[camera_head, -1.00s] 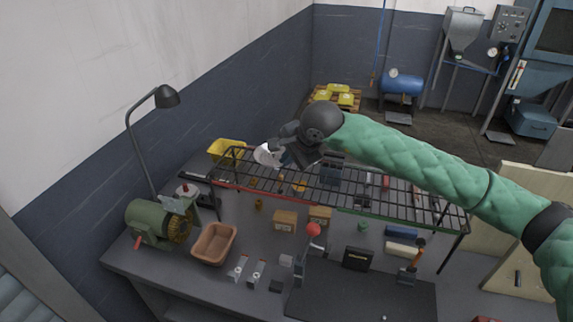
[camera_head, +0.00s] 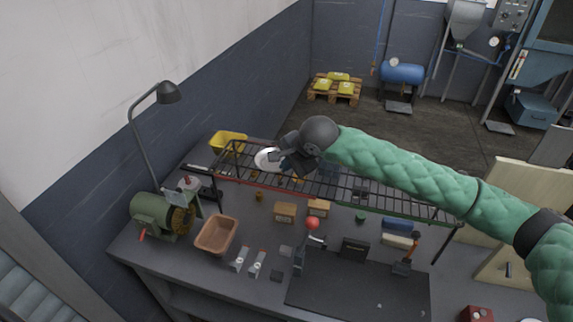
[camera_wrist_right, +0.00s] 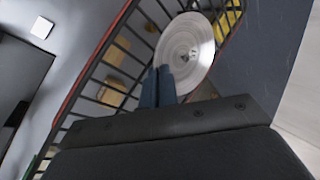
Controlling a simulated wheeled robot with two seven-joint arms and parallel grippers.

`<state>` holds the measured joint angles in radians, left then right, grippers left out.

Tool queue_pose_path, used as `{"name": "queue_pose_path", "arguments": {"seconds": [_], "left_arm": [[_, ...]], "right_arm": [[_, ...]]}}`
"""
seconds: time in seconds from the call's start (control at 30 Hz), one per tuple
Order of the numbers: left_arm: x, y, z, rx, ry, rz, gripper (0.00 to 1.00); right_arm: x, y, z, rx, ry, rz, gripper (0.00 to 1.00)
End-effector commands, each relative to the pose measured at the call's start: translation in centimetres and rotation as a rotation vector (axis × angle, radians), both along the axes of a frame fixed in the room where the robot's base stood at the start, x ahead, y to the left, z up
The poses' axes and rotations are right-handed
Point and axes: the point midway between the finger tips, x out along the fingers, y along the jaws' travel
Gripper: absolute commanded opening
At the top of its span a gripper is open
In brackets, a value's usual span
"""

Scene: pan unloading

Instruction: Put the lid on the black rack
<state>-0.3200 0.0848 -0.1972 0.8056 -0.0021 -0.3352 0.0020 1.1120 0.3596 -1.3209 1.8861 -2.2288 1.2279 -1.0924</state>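The lid (camera_head: 269,158) is a pale round disc at the left end of the black rack (camera_head: 345,190). In the right wrist view the lid (camera_wrist_right: 190,38) shows nearly face-on above the rack bars, with a small dark knob near its middle. I cannot tell whether it rests fully on the bars. My right gripper (camera_head: 284,160) is just right of the lid in the head view. In the wrist view its two dark fingers (camera_wrist_right: 161,72) are together and overlap the lid's edge, with the knob beside the tips. My left gripper is not in view.
The rack stands over a grey workbench with small boxes and tools. A yellow bin (camera_head: 228,141) is behind the rack's left end. A green grinder (camera_head: 155,215), a lamp (camera_head: 168,93) and a brown tray (camera_head: 217,236) are at left. Most of the rack top is bare.

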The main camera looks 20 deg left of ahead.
Motion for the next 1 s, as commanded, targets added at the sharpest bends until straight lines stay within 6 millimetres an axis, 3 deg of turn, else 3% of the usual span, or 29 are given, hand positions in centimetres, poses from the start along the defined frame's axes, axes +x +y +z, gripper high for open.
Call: {"name": "queue_pose_path", "arguments": {"seconds": [0.33, 0.4, 0.87, 1.0], "left_arm": [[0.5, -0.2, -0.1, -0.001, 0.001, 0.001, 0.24], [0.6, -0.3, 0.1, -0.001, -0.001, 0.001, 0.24], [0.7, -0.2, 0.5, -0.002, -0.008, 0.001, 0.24], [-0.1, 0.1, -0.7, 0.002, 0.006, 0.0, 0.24]], "right_arm": [[0.0, 0.0, -0.2, 0.0, 0.0, 0.0, 0.0], [0.0, 0.0, -0.1, 0.0, 0.0, 0.0, 0.11], [0.0, 0.0, 0.1, 0.0, 0.001, 0.001, 0.11], [-0.3, -0.5, 0.6, 0.0, 0.0, 0.001, 0.11]]}}
